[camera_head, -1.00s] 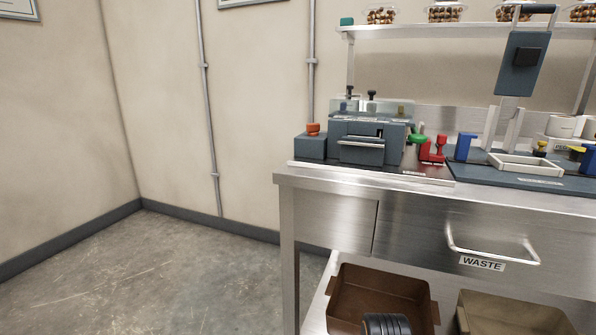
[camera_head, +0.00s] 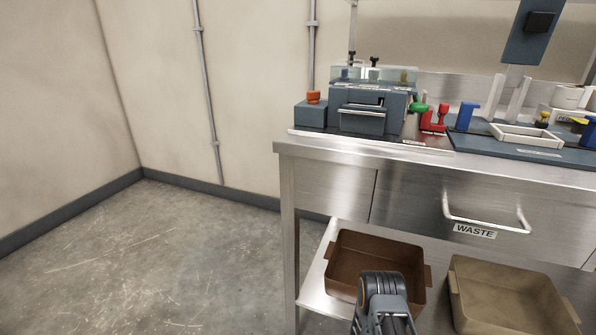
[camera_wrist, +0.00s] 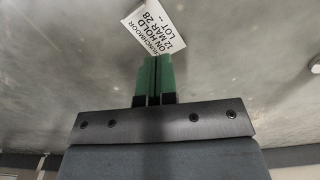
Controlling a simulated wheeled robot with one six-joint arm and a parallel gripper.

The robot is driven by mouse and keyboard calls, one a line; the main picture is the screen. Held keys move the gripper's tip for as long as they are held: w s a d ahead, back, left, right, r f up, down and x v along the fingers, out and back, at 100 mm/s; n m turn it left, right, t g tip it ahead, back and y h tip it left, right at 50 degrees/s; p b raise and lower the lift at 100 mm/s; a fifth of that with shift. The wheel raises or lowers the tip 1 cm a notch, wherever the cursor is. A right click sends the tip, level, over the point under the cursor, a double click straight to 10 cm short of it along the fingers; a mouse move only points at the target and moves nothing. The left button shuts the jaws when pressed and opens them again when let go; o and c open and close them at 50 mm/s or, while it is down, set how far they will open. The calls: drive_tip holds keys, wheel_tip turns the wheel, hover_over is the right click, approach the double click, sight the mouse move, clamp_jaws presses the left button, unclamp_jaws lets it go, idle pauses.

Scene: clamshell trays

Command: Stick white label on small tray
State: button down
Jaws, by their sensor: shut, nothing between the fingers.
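A white label (camera_wrist: 157,27) with black print, including "ON HOLD", "12 MAR 28" and "LOT", shows in the wrist view just beyond my fingertips. I cannot tell whether it touches them or lies on the grey surface behind. My gripper (camera_wrist: 154,78) has green fingers, shut together with nothing between them. In the head view my arm rises in front of a brown bin; the fingertips are not clear there. I cannot make out a small tray in either current view.
A steel bench holds a grey machine (camera_head: 362,112), a red fixture (camera_head: 433,121), a blue block (camera_head: 466,116) and a white frame (camera_head: 526,136). A drawer is marked WASTE (camera_head: 474,231). A brown bin (camera_head: 347,242) and a tan bin (camera_head: 510,300) sit below. Floor at left is clear.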

wheel_tip(320, 180, up, 6)
drive_tip(key=p, duration=0.4)
drive_tip(key=shift+r, duration=0.15)
idle(0.4)
